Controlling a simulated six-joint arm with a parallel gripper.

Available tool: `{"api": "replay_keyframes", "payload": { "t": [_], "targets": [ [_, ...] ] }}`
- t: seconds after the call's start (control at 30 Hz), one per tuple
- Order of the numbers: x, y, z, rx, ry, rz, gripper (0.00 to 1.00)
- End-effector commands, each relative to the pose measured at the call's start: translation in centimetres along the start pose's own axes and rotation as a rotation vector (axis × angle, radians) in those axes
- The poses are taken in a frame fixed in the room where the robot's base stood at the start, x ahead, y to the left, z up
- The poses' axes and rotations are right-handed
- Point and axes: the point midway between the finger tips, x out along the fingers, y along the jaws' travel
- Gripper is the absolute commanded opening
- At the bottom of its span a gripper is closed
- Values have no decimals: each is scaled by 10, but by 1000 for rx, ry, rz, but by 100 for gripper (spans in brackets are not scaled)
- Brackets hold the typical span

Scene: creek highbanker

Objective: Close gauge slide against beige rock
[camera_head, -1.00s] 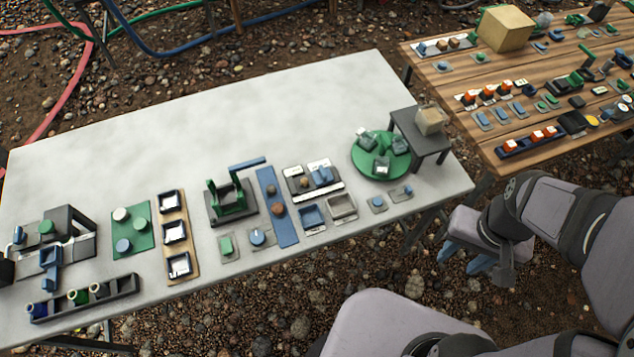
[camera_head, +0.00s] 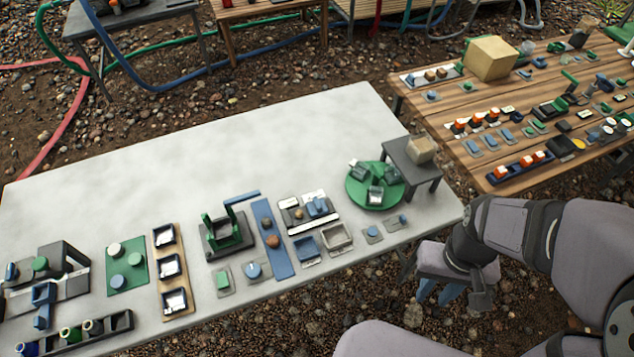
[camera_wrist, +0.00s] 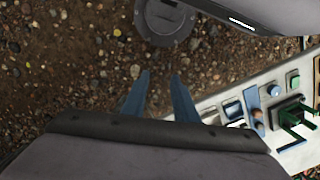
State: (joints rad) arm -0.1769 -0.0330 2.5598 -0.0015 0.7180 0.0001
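A dark gauge fixture with white plates (camera_head: 294,203) sits at the right-middle of the pale table. A blue slide block (camera_head: 318,207) is on it, and a small tan-brown rock (camera_head: 298,214) sits left of the block. A narrow gap appears between them, though at this size contact is hard to judge. A blue strip (camera_head: 283,262) with two rocks, one greyish-tan and one brown, lies just left. My gripper (camera_head: 438,293) hangs off the table's near right edge, above gravel, away from the gauge. In the wrist view my gripper (camera_wrist: 159,78) has its blue fingers apart, with nothing between them.
The pale table (camera_head: 200,135) is clear across its back half. A green turntable (camera_head: 355,193) and a small dark stand (camera_head: 425,168) with a stone block (camera_head: 421,149) occupy its right end. A crowded wooden table (camera_head: 470,160) stands to the right.

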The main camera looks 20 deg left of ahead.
Motion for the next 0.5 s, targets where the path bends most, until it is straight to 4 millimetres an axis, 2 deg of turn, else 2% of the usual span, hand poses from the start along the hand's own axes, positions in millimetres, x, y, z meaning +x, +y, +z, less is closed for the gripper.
{"api": "replay_keyframes", "payload": {
  "t": [0.07, 0.17, 0.37, 0.5],
  "targets": [
    [14, -17, 16, -92, -96, 14, 27],
    [26, -37, 16, -194, -168, 37, 27],
    [53, -87, -17, -376, -218, 81, 27],
    [78, -136, -56, -485, -191, 96, 27]
  ]
}}
